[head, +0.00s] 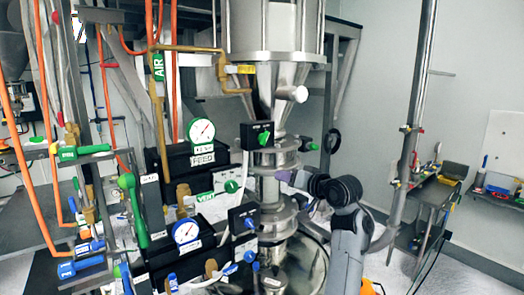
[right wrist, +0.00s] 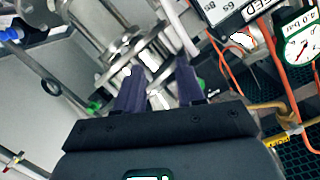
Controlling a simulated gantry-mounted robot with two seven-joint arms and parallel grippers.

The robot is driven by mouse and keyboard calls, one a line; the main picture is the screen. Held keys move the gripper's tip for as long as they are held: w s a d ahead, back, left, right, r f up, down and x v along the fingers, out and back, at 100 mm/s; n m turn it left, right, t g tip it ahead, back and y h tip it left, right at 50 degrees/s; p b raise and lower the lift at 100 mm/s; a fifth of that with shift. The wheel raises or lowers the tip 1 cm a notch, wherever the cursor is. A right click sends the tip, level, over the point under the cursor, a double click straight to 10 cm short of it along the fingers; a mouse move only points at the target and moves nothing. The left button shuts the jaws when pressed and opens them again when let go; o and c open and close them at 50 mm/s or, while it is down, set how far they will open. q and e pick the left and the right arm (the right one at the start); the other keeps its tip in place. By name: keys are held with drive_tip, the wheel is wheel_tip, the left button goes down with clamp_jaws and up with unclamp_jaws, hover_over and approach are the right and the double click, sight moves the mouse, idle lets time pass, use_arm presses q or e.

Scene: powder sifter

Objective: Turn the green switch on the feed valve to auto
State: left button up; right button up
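A black switch box (head: 247,132) with a green switch (head: 264,138) stands in front of the steel pipe in the head view. Small white labels sit above the switch, too small to read. My right gripper (head: 284,177) reaches in from the right, below and to the right of this box, near the pipe flanges and not touching the switch. In the right wrist view, its two purple fingers (right wrist: 160,85) are apart, with nothing held between them. The green switch is not clearly seen there. My left gripper is not in view.
A gauge (head: 201,131) above a FEED label and a second gauge (head: 186,231) stand left. Steel flanges (head: 277,157) are close to my gripper. Orange hoses hang left.

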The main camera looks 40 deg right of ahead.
drive_tip(key=t, duration=0.2)
approach(268, 137)
drive_tip(key=s, duration=0.2)
drive_tip(key=w+p, duration=0.2)
drive_tip(key=w, duration=0.2)
drive_tip(key=w+p, duration=0.2)
drive_tip(key=w, duration=0.3)
drive_tip(key=shift+a+r+p, duration=0.15)
drive_tip(key=shift+p, duration=0.2)
drive_tip(key=shift+w, duration=0.6)
clamp_jaws()
